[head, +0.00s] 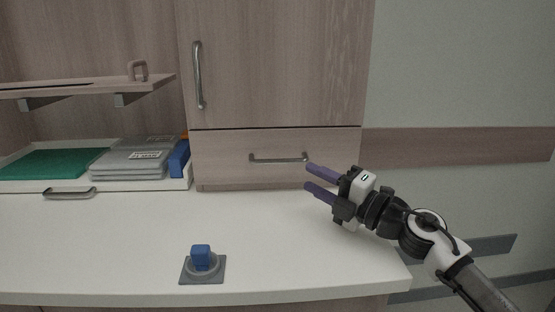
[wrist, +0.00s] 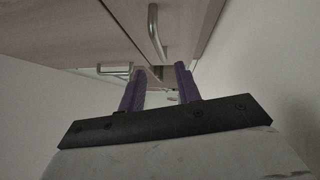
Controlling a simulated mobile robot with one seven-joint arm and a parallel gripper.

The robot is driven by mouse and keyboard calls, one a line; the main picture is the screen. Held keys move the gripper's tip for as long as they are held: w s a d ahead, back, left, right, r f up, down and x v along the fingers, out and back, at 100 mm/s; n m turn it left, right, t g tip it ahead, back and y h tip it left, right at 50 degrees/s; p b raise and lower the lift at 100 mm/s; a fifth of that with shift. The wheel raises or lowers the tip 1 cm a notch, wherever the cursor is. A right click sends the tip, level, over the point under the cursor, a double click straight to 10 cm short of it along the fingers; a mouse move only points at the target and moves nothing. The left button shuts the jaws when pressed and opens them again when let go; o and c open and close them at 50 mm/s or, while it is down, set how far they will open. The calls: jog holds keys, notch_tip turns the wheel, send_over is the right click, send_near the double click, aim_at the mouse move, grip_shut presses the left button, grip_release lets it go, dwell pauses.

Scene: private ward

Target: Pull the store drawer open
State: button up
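A closed wooden drawer (head: 225,160) sits under a cupboard door, low above the white counter. Its metal bar handle (head: 278,159) lies horizontally across its front. In the wrist view this handle (wrist: 155,32) appears beyond and above my fingertips. My gripper (head: 307,176) has purple fingers, spread apart with nothing between them. It is at the right end of the handle, slightly lower, pointing left. I cannot tell whether it touches the handle. In the wrist view my gripper (wrist: 160,70) also shows a clear gap.
The cupboard door (head: 275,65) above has a vertical handle (head: 198,75). At left, a white tray-like drawer (head: 110,185) holds a green folder and grey cases beneath a shelf (head: 80,88). A blue knob on a grey base (head: 201,262) stands on the counter (head: 110,240). The counter's middle is clear.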

aim_at(282, 163)
jog(key=p+x, duration=0.1)
jog(key=x, duration=0.9)
jog(key=shift+w, duration=0.1)
grip_shut()
